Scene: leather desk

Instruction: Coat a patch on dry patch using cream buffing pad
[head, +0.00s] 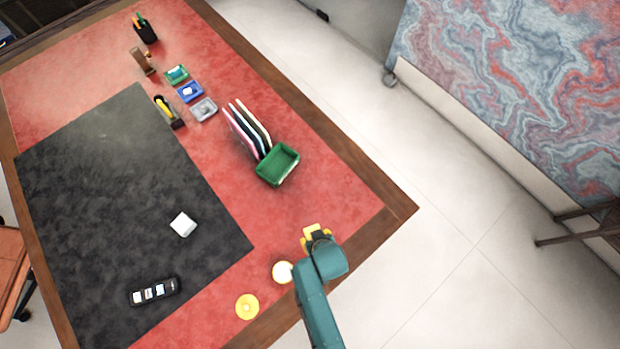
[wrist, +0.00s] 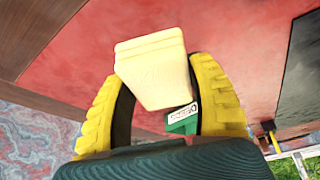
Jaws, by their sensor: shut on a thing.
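The cream buffing pad (wrist: 150,68) is a pale yellow block between the two yellow fingers of my gripper (wrist: 158,105), which is shut on it. In the head view my gripper (head: 316,236) is at the right part of the red desk top, near its wooden edge, with a bit of the pad (head: 311,229) showing. Red surface lies beyond the pad in the wrist view. A faint greyish, lighter area (head: 110,130) shows on the upper part of the black mat; I cannot tell whether it is the dry patch.
A green bin (head: 278,182) and upright folders (head: 247,130) stand left of my gripper. A cream round item (head: 283,272) and yellow disc (head: 247,306) lie near the front edge. A white block (head: 183,224) and black holder (head: 154,291) rest on the mat (head: 80,220). Small trays (head: 204,109) stand farther back.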

